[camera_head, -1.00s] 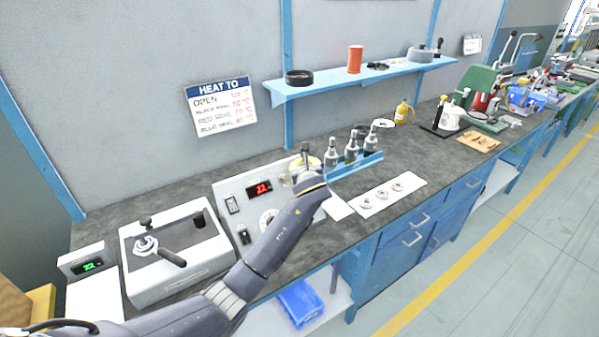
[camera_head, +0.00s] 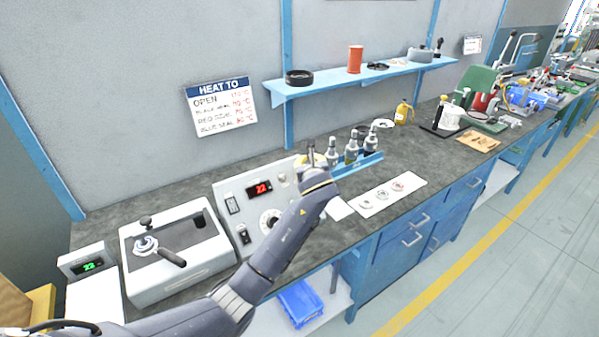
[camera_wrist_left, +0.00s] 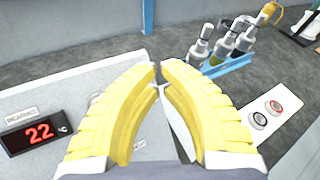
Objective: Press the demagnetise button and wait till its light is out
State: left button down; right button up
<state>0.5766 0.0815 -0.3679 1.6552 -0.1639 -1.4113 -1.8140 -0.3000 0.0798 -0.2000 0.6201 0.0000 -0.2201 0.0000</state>
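The control unit (camera_head: 228,187) has a sloped pale panel with a red display reading 22 (camera_head: 260,188), rocker switches and a dial (camera_head: 269,219). A small pale round fitting (camera_head: 284,180) sits right of the display; I cannot tell whether it is a button or a light. My left gripper (camera_head: 309,150) is over the unit's right end. My right gripper is not in view.
A blue rack with several bottles (camera_head: 352,150) stands close right of the gripper. A white sheet with rings (camera_head: 382,194) lies in front of it. A heater box with a lever (camera_head: 172,255) is to the left. A blue shelf (camera_head: 340,81) hangs behind.

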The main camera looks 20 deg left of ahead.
pick_arm(q)
jog(key=shift+s+d+r, duration=0.55)
jog(key=shift+d+r, duration=0.1)
jog(key=shift+r, duration=0.2)
dwell(0.3)
